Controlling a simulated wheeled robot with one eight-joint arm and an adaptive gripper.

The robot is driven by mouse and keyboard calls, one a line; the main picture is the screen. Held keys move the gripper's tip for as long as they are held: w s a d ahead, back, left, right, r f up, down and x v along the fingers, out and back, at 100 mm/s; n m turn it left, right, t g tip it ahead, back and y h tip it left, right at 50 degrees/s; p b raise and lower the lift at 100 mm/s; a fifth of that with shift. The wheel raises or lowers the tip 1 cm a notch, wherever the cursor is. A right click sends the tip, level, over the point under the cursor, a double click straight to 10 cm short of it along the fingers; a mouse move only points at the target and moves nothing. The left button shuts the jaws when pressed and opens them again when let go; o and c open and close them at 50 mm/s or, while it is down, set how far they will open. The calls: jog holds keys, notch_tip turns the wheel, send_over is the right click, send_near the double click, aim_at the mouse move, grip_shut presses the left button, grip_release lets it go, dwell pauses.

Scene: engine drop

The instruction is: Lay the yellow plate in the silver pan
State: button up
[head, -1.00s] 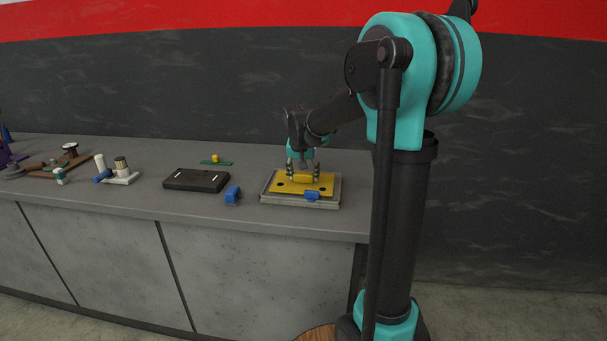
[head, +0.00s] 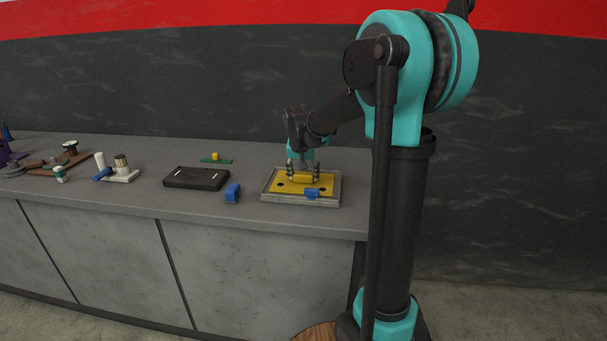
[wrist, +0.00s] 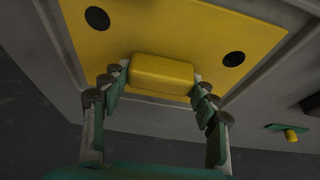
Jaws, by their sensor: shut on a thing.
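The yellow plate (head: 291,187) has dark round holes and a raised yellow block on top. It lies within the rim of the silver pan (head: 270,200) at the right end of the counter. My gripper (head: 303,177) is shut on the plate's raised block, with a finger at each side of it. The wrist view shows the yellow plate (wrist: 197,35) and my gripper (wrist: 160,84) on its block close up. The pan's grey wall (wrist: 62,45) runs beside the plate. Whether the plate rests fully on the pan's floor I cannot tell.
A blue piece (head: 312,193) sits at the plate's front edge. Another blue block (head: 232,193) stands left of the pan. A black tray (head: 196,178) and a green strip with a yellow knob (head: 215,158) lie farther left. Several parts crowd the far left.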

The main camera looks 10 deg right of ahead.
jog(key=shift+f, duration=0.1)
jog(key=o, duration=1.5)
jog(key=v, duration=1.2)
